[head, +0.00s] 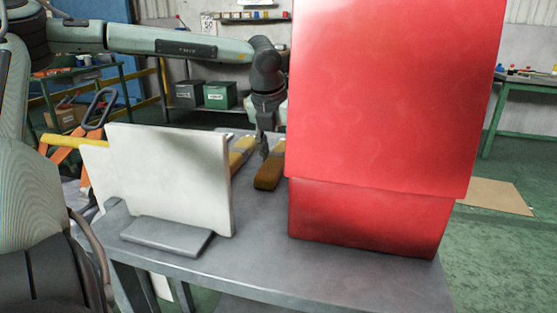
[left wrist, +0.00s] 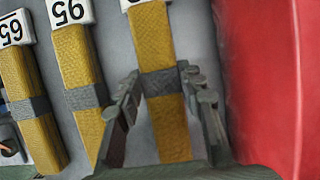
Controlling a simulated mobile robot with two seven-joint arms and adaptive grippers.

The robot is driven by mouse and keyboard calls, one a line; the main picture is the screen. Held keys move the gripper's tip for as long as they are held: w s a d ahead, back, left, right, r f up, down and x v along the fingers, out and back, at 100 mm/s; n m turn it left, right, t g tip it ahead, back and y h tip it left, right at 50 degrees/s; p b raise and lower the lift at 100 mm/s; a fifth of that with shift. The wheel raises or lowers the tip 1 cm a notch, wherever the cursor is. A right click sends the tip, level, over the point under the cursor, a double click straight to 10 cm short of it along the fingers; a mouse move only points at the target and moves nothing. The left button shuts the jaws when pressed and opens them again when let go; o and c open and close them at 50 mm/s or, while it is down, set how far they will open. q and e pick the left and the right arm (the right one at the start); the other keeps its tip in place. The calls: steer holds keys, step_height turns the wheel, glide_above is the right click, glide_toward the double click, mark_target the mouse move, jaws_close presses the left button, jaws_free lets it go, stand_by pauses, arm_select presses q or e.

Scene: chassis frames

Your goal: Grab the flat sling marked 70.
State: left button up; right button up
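In the left wrist view, several yellow-brown flat slings with grey bands lie side by side on a grey surface. The left one (left wrist: 30,110) and the middle one (left wrist: 82,62) have white tags with upside-down numbers that I cannot read surely. The right one (left wrist: 152,40) has its tag mostly cut off by the top edge, so its number is unreadable. My left gripper (left wrist: 160,76) is open, its fingers on either side of this right sling near its band. In the head view my left gripper (head: 265,125) points down above a sling (head: 269,172). My right gripper is out of view.
A large red block (head: 370,215) stands close to the right of the slings and hides much of the table. A white upright panel (head: 170,180) on a grey foot stands at the front left of the grey table (head: 260,260). Shelves with boxes are behind.

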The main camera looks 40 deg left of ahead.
arm_select(q)
steer(key=c, duration=0.7)
jaws_close()
steer(key=shift+r, duration=0.1)
